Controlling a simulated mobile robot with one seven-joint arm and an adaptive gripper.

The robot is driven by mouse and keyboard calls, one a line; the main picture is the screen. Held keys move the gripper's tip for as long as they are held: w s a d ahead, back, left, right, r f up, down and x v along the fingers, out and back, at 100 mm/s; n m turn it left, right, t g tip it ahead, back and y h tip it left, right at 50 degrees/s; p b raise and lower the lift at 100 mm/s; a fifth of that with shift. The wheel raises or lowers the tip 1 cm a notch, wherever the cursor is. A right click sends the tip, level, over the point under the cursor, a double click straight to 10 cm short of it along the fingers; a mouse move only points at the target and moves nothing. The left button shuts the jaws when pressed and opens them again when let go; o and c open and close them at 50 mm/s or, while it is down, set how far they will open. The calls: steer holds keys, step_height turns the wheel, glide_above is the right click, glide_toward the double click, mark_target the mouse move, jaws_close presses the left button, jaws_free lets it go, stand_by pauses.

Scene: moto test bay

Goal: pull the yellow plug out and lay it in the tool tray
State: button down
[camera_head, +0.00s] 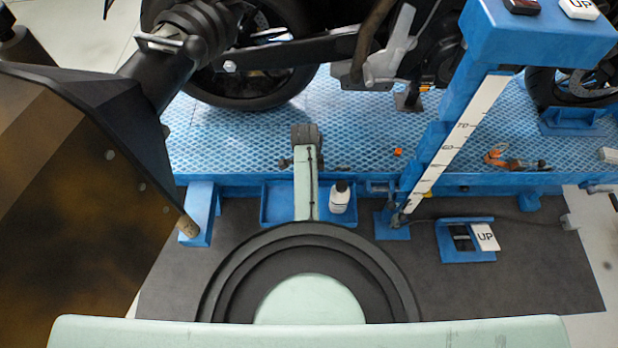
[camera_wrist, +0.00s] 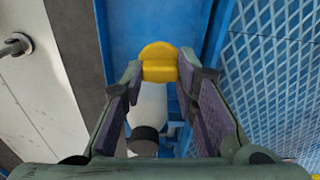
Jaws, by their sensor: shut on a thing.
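The yellow plug (camera_wrist: 158,62) is between the fingertips of my gripper (camera_wrist: 160,72) in the wrist view, and the jaws are shut on it. The blue tool tray (camera_head: 274,204) is at the front edge of the blue lift platform in the head view. Its blue floor also shows beyond the plug in the wrist view (camera_wrist: 150,22). The plug appears above the tray, but its height over the floor is hard to tell. In the head view my arm reaches over the tray, and the plug and fingertips cannot be made out.
A white bottle (camera_head: 340,198) with a dark cap stands at the tray's right end; it also shows below the plug in the wrist view (camera_wrist: 150,105). A scaled blue column (camera_head: 440,150) rises to the right. Orange items (camera_head: 497,158) lie on the platform (camera_head: 350,125) beneath the motorcycle.

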steer(key=shift+s+a+r, duration=0.1)
steer(key=shift+s+r, duration=0.25)
steer(key=shift+s, duration=0.25)
steer(key=shift+s+f+m+y, duration=0.1)
steer(key=shift+s+m+y, duration=0.05)
steer(key=shift+m+y, duration=0.15)
step_height(320, 180, down, 10)
steer(key=b, duration=0.4)
steer(key=shift+b, duration=0.35)
steer(key=shift+f+b, duration=0.65)
steer(key=shift+b, duration=0.2)
steer(key=c, duration=1.2)
jaws_free()
